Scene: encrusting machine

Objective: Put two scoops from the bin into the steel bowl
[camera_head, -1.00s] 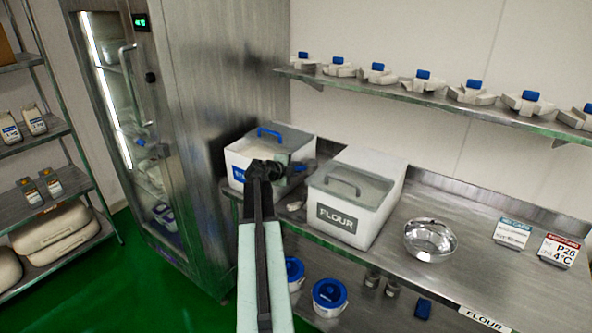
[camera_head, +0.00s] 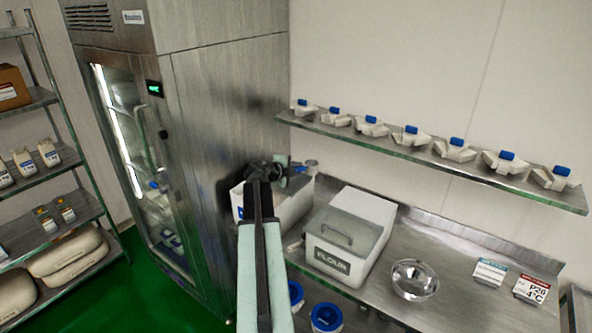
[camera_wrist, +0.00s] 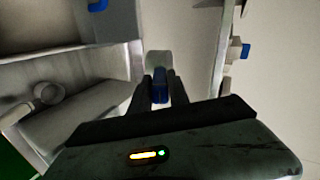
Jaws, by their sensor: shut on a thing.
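My gripper (camera_head: 282,169) is shut on a scoop with a blue handle (camera_wrist: 160,92). The scoop's pale grey head (camera_wrist: 158,62) shows beyond the fingertips in the wrist view, and its rounded end shows in the head view (camera_head: 312,166). I cannot tell whether the scoop has anything in it. In the head view my gripper appears over the back of the left white bin (camera_head: 290,211), whose top is partly hidden by my arm. The flour bin (camera_head: 376,213), with a clear lid, stands to its right. The steel bowl (camera_head: 414,279) stands on the counter right of the flour bin and looks empty.
A tall steel cabinet (camera_head: 205,130) stands close on the left. A wall shelf (camera_head: 420,155) with several white blue-topped parts runs above the counter (camera_head: 450,262). Two small signs (camera_head: 531,289) stand right of the bowl. Lidded tubs (camera_head: 326,318) sit below.

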